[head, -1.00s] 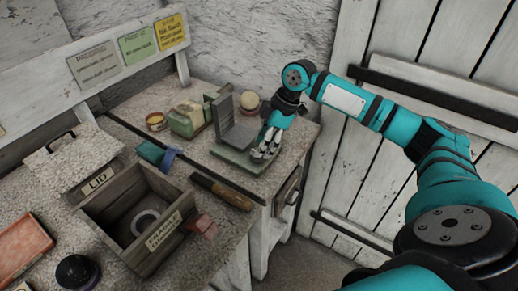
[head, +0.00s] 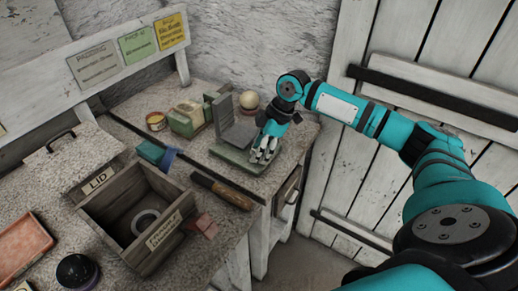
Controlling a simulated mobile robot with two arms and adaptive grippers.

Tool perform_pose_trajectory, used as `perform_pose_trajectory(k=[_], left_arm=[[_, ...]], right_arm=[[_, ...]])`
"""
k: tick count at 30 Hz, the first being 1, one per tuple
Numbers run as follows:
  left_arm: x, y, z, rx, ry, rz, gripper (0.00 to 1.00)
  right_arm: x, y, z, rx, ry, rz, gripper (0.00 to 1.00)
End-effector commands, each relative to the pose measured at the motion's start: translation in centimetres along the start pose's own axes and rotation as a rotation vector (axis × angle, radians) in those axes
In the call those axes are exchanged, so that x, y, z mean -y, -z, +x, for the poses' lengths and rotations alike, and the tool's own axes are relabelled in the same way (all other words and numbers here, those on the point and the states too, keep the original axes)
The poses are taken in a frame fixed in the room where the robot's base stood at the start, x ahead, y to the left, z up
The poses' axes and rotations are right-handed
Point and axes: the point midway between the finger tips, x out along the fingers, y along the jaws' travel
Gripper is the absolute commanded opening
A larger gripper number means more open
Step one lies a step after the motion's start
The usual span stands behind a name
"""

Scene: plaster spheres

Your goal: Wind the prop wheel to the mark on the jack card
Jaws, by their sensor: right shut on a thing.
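My right gripper (head: 263,154) reaches down from the right to the front right of the jack, a grey-green base (head: 233,156) with an upright grey plate (head: 222,114). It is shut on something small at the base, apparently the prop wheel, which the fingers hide. Three cards hang on the white back rail: a whitish one (head: 93,66), a green one (head: 137,44) and a yellow one (head: 172,32). Their writing is too small to read, so I cannot tell which is the jack card, and I see no mark. My left gripper is not in view.
A pale sphere (head: 249,101) sits behind the jack. A green box (head: 187,121) and a small tin (head: 155,121) stand to its left. A wooden-handled tool (head: 224,191) lies in front. A wooden crate (head: 165,237) and a lid (head: 72,157) fill the left.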

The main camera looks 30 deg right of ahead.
Motion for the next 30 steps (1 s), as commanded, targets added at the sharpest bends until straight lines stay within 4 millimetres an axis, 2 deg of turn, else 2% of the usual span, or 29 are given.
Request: perform_pose_trajectory(k=[5, 11, 30], left_arm=[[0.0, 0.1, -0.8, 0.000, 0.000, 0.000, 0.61], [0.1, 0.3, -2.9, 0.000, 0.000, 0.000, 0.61], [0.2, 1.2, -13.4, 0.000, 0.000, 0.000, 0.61]], right_arm=[[0.1, 0.1, -0.2, 0.001, -0.009, 0.026, 0.06], [0.2, 0.2, -0.5, 0.001, -0.044, 0.115, 0.06], [0.5, 0.6, -0.7, -0.001, -0.265, 0.649, 0.06]])
